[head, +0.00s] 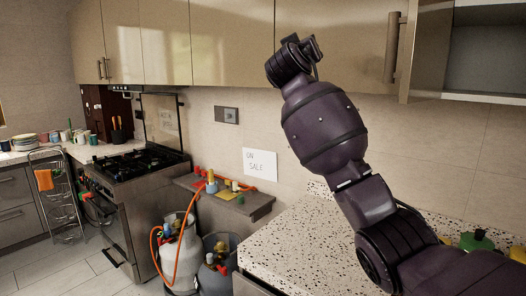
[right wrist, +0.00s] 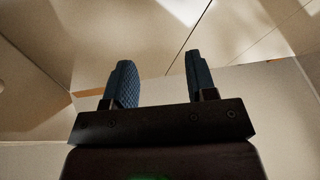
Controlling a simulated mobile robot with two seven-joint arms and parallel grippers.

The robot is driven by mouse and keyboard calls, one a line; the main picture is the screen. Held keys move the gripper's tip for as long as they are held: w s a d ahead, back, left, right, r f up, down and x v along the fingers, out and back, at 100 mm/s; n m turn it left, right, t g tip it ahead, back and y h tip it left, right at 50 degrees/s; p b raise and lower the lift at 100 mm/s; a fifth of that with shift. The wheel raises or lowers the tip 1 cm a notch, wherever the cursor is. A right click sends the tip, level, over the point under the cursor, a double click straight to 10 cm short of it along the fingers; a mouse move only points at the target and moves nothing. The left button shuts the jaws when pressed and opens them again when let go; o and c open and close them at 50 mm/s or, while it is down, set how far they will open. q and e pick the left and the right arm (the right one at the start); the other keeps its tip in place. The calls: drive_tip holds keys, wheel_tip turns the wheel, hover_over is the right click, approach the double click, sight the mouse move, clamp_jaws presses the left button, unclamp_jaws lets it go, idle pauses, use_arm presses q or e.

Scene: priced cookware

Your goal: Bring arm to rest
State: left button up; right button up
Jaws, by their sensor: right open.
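My right arm rises from the lower right of the head view, over the speckled counter (head: 290,240), and its upper end is in front of the upper cabinets (head: 235,45). Cabinet fronts and wall show beyond the fingers. My left gripper is in neither view.
An open cabinet (head: 433,48) is at the upper right. Pots with a green lid (head: 477,240) stand behind my arm. An "ON SALE" sign (head: 260,164) is on the wall. A stove (head: 135,165), gas cylinders (head: 182,250) and a wire rack (head: 57,200) stand left. Floor (head: 75,270) is free there.

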drive_tip(key=s+d+f+n+y, duration=0.1)
drive_tip(key=s+d+f+y, duration=0.15)
drive_tip(key=f, duration=1.05)
drive_tip(key=s+d+f+n+y, duration=0.2)
drive_tip(key=s+f+y, duration=0.2)
drive_tip(key=f, duration=0.9)
drive_tip(key=s+d+f+n+y, duration=0.1)
drive_tip(key=s+d+f+y, duration=0.15)
drive_tip(key=f, duration=1.05)
drive_tip(key=s+d+f+m+g+h, duration=0.1)
drive_tip(key=s+d+f+g, duration=0.1)
drive_tip(key=s+f, duration=0.9)
drive_tip(key=s+d+f+m+g+h, duration=0.1)
drive_tip(key=s+d+f, duration=0.4)
drive_tip(key=s+f, duration=0.7)
drive_tip(key=s+d+f+m+g+h, duration=0.1)
drive_tip(key=s+d+f+g, duration=0.3)
drive_tip(key=s+f, duration=0.8)
drive_tip(key=shift+s+d+f+m+g+b, duration=0.15)
drive_tip(key=shift+s+m+g+b, duration=0.3)
drive_tip(key=shift+s+m+g, duration=0.3)
